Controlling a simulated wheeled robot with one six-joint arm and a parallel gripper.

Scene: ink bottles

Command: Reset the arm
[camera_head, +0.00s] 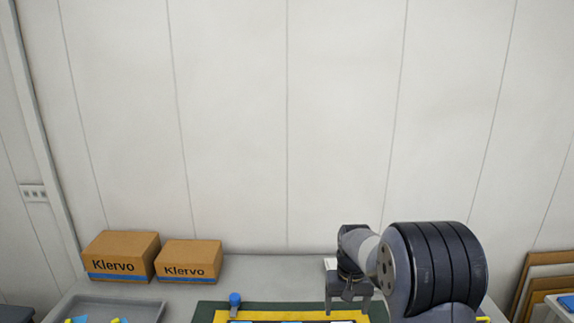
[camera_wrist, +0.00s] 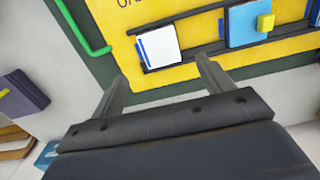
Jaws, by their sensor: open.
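My gripper (camera_wrist: 162,70) is open in the wrist view, its two fingers spread apart with nothing between them. They point toward a yellow board (camera_wrist: 118,42) with a dark rack holding a white item (camera_wrist: 160,44) and a blue item (camera_wrist: 246,26) with a yellow knob. In the head view my arm comes in at the lower right, and my gripper (camera_head: 348,298) points down over the right end of the yellow board (camera_head: 222,315). The lower part of the board is cut off by the frame.
A bottle with a blue cap (camera_head: 235,299) stands at the board's back left. Two cardboard boxes (camera_head: 121,256) (camera_head: 188,260) stand at the back left of the grey table (camera_head: 275,268). A grey tray (camera_head: 148,310) is at the front left. A pale panelled wall is behind.

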